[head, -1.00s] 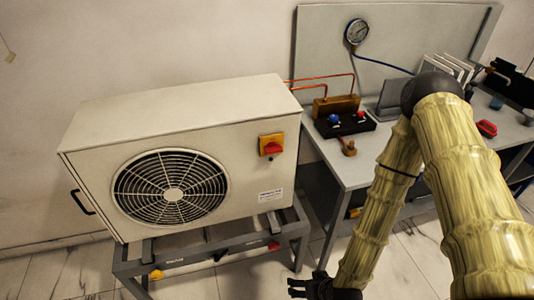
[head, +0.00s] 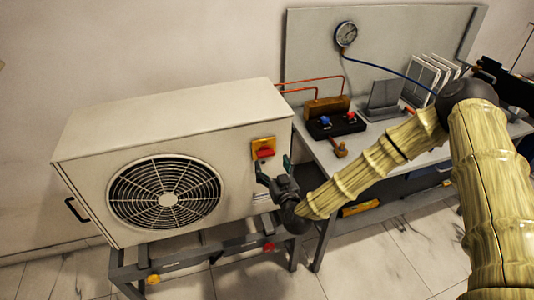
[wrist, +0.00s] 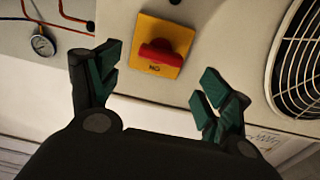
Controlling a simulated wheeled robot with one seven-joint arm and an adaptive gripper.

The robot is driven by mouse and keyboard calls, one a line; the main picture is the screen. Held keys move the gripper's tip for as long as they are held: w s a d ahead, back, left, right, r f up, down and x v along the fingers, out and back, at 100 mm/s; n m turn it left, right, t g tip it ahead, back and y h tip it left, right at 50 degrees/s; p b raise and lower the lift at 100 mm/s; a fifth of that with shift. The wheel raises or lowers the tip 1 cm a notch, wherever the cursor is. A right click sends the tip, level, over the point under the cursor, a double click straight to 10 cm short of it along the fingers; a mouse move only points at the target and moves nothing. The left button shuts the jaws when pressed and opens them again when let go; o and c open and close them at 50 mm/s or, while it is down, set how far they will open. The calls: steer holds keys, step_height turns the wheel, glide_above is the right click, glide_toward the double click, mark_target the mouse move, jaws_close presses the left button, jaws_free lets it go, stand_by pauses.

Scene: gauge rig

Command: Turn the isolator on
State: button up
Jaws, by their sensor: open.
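The isolator is a red knob (head: 265,153) on a yellow plate (head: 258,143), on the right part of the white fan unit's front. In the wrist view the red knob (wrist: 160,51) lies roughly crosswise on its yellow plate (wrist: 172,29), with upside-down lettering below it. My gripper (head: 274,168) is open and empty, just below and in front of the isolator. In the wrist view my gripper (wrist: 157,76) has its green-padded fingers spread to either side of the knob, apart from it. I see no contact.
The white fan unit (head: 170,115) stands on a grey metal frame (head: 205,246). To the right is a bench (head: 322,150) with a black block carrying blue and red knobs (head: 337,125), copper pipes and a gauge (head: 346,34). The front floor is clear.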

mark_target(267, 155)
steer(key=shift+p+x, duration=0.9)
steer(key=shift+x, duration=2)
steer(key=shift+c, duration=0.4)
steer(key=c, duration=0.9)
